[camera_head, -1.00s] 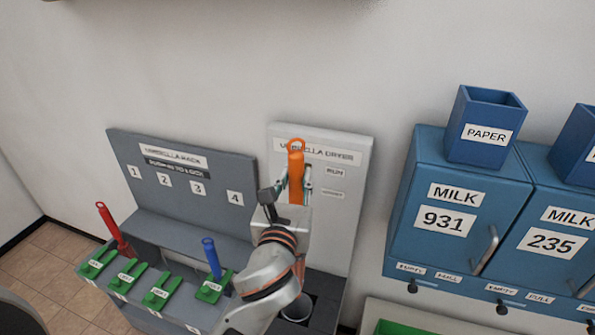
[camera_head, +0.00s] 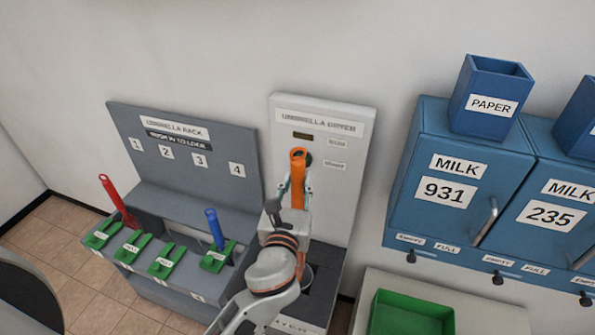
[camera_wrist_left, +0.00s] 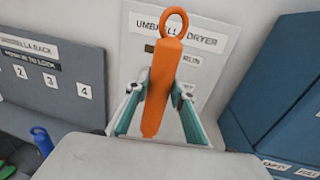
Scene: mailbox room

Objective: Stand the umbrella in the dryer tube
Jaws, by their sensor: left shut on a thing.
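My left gripper (camera_head: 297,185) is shut on the orange umbrella (camera_head: 298,166) and holds it upright in front of the white umbrella dryer panel (camera_head: 338,185). In the left wrist view the umbrella (camera_wrist_left: 162,85), with a ring at its top, stands between the two fingers (camera_wrist_left: 156,108). Its lower part is hidden behind my gripper and arm. The dryer tube's opening (camera_head: 308,274) shows only in part beside my left wrist, in the dark base below the panel. I cannot tell whether the umbrella's tip is inside it. My right gripper is not in view.
The grey umbrella rack (camera_head: 190,200) stands to the left, with a red umbrella (camera_head: 116,197), a blue umbrella (camera_head: 214,228) and several green levers. Blue mailboxes (camera_head: 455,165) are on the right wall. A green tray (camera_head: 412,312) is at the lower right.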

